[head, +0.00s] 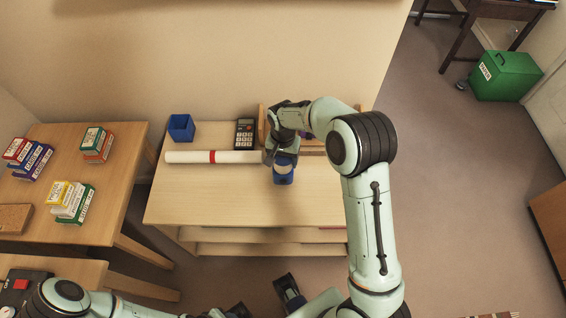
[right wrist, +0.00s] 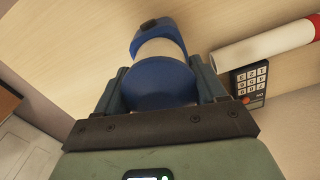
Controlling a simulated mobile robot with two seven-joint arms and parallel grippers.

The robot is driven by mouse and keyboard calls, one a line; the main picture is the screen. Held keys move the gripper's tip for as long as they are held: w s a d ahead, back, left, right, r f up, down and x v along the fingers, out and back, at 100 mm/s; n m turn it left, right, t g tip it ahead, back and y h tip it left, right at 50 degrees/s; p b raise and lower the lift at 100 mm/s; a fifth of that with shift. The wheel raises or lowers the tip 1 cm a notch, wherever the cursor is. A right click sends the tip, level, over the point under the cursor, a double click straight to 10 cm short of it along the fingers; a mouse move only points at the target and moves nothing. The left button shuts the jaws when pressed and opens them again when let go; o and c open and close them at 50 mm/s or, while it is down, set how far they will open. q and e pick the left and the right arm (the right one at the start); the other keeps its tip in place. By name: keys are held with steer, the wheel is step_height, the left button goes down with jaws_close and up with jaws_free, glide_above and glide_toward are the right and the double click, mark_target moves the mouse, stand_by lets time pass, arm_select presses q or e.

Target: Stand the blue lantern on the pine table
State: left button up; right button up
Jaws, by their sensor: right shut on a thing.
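The blue lantern (head: 283,174) has a pale cream band around its middle. My left gripper (head: 265,303) is low at the bottom edge, partly cut off, away from the table top.
A second wooden table (head: 90,215) with stacked boxes is at the left. The table's front left is clear. A green bin (head: 508,77) is on the floor.

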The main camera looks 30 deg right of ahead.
steer(key=shift+f, duration=1.4)
steer(key=shift+f, duration=0.1)
steer(key=o, duration=1.7)
